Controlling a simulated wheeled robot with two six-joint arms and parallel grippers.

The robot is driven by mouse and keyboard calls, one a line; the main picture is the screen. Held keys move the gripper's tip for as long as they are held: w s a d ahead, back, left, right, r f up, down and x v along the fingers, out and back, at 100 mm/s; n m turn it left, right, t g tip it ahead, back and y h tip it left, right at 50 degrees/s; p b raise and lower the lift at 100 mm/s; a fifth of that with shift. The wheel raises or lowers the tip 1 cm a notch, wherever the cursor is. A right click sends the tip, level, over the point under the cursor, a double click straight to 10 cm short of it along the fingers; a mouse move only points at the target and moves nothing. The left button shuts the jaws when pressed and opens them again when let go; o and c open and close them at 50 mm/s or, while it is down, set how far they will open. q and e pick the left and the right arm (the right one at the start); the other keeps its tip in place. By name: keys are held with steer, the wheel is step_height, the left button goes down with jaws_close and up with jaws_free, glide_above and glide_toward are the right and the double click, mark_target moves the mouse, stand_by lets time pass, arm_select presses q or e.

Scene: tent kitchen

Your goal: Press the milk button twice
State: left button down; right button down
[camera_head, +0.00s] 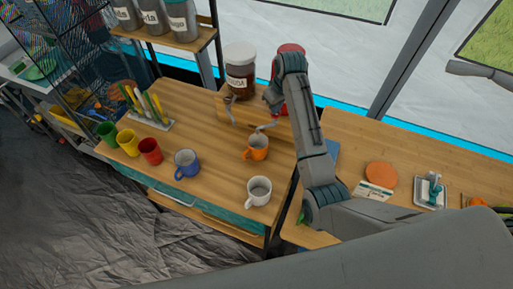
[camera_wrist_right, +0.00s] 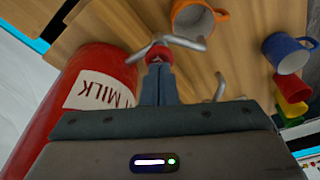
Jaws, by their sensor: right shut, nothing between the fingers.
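The red milk canister (camera_wrist_right: 75,115) with its white MILK label fills the left of the right wrist view. In the head view its red top (camera_head: 290,48) shows behind my right arm. A small round red button (camera_wrist_right: 158,52) sits by a metal spout (camera_wrist_right: 185,43). My right gripper (camera_wrist_right: 158,68) is shut and empty, with its fingertips at the button; I cannot tell whether they touch it. An orange mug (camera_head: 256,150) stands below the spouts.
A cocoa jar (camera_head: 239,72) stands left of the milk canister. White (camera_head: 259,192), blue (camera_head: 187,164), red (camera_head: 150,152), yellow (camera_head: 128,143) and green (camera_head: 107,134) mugs stand along the table's front. A pen rack (camera_head: 148,112) is behind them.

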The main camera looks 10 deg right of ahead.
steer(key=shift+f, duration=1.05)
steer(key=shift+s, duration=0.1)
steer(key=shift+r, duration=0.15)
steer(key=shift+r+p, duration=0.3)
steer(key=shift+r, duration=1)
